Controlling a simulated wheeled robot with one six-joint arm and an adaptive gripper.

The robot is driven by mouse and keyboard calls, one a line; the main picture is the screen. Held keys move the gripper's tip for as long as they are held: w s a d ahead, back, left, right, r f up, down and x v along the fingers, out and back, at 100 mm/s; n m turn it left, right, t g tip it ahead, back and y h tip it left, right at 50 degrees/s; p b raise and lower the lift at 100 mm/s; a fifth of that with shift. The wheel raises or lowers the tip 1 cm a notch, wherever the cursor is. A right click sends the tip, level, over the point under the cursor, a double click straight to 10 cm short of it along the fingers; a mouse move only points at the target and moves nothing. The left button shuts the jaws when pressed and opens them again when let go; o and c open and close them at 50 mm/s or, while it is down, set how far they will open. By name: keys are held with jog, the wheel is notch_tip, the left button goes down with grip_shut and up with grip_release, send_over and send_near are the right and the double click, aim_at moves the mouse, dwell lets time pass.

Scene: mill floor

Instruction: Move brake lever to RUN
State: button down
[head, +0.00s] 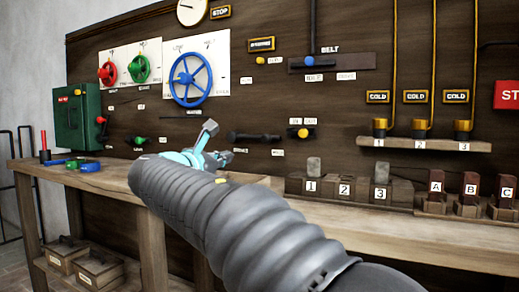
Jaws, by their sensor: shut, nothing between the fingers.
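My gripper (213,142) shows in the head view beyond my grey sleeved arm, in front of the dark wooden panel. Its pale blue and grey fingers look shut and hold nothing. No lever can be read as the brake lever for certain, as most labels are too small. A dark horizontal lever (254,138) is on the panel just right of my gripper, apart from it in the picture. A dark lever with a yellow knob (303,133) is farther right. RUN cannot be made out.
A wooden bench (110,182) runs along the panel, with numbered blocks (345,188) and lettered blocks (470,190) at right. A blue wheel (190,80), a BELT lever (312,28) and a green box (76,120) are on the panel.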

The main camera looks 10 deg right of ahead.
jog(key=shift+w, duration=0.1)
jog(key=p, duration=0.1)
send_near(253, 138)
jog(key=w+d+f, duration=0.1)
jog(key=d+f, duration=0.1)
jog(key=d, duration=0.5)
jog(key=shift+a+f, duration=0.15)
jog(key=shift+f, duration=0.05)
jog(key=shift+r, duration=0.1)
